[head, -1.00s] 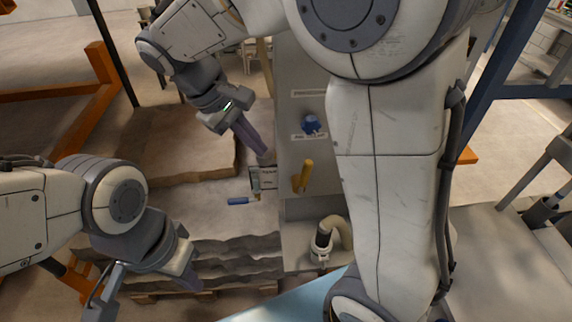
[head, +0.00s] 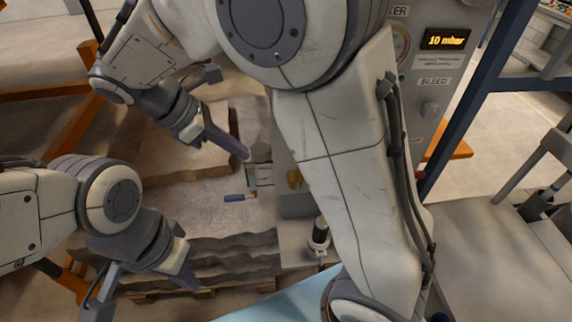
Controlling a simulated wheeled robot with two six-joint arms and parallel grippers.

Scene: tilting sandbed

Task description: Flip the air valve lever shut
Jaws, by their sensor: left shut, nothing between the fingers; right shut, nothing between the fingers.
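A blue lever handle (head: 235,198) lies about level at the left side of the grey cabinet (head: 297,207), below a small label plate. A yellow handle (head: 294,180) on the cabinet front is mostly hidden behind my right arm. I cannot read which of the two is the air valve lever. My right gripper (head: 246,156) is shut and empty, its tip above the blue handle and beside the grey fitting over the label plate. I cannot tell if it touches the fitting. My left gripper (head: 191,283) is shut and empty at the lower left, apart from both handles.
The cabinet's right part shows a lit display (head: 446,40) reading 10 mbar and a BLEED knob (head: 431,108). A black and white hose fitting (head: 319,237) stands below the yellow handle. Stacked wavy slabs (head: 235,262) lie at bottom centre. My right arm covers much of the cabinet.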

